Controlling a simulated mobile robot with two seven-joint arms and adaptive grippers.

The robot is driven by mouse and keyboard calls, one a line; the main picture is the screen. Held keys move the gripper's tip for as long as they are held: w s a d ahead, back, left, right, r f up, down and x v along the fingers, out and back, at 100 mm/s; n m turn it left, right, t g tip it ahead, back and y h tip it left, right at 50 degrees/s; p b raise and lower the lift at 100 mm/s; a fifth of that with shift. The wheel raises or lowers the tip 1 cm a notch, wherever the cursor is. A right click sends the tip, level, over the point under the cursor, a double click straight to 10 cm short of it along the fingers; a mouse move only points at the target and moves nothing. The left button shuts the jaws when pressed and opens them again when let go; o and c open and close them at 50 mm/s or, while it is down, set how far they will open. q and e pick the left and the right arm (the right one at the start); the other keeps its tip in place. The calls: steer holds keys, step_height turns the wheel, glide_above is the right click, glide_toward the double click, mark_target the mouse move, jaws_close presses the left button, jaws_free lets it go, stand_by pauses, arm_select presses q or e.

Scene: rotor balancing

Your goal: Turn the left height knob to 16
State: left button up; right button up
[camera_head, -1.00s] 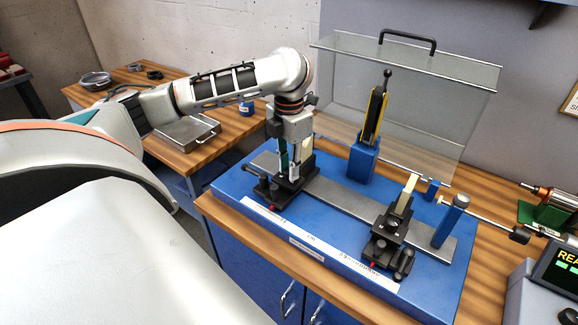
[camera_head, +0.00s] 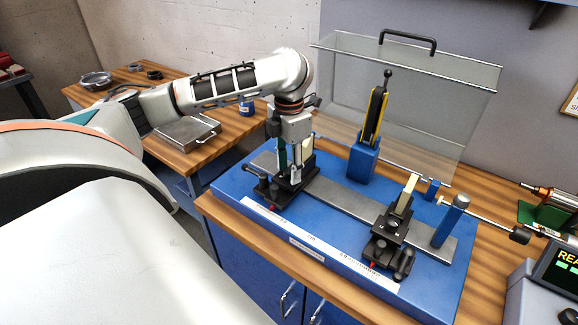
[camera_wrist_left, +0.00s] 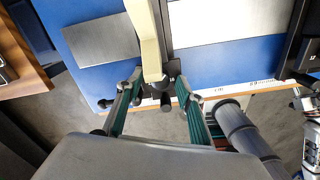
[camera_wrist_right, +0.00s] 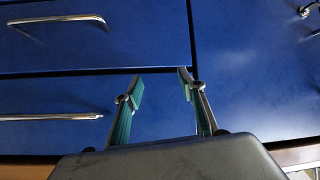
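The left support (camera_head: 288,189) stands on the blue balancing machine, a black carriage with a cream upright. My left gripper (camera_head: 290,172) points down over it and covers its knob area in the head view. In the left wrist view, the cream upright (camera_wrist_left: 151,45) runs between the fingertips of my left gripper (camera_wrist_left: 157,84). A small dark knob-like part (camera_wrist_left: 166,101) shows between the fingers; I cannot read a height value or see clear contact. The fingers stand apart. My right gripper (camera_wrist_right: 162,85) is open and empty before blue drawer fronts.
The right support (camera_head: 388,240) stands along the same rail (camera_head: 345,200). A clear guard (camera_head: 350,85) with a black handle rises behind. A blue post (camera_head: 362,163) with a black and yellow lever stands mid-machine. A metal scale (camera_head: 190,135) sits on the left bench.

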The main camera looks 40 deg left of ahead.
mark_target(289, 170)
arm_select(q)
step_height(289, 170, up, 12)
stand_by(0.7)
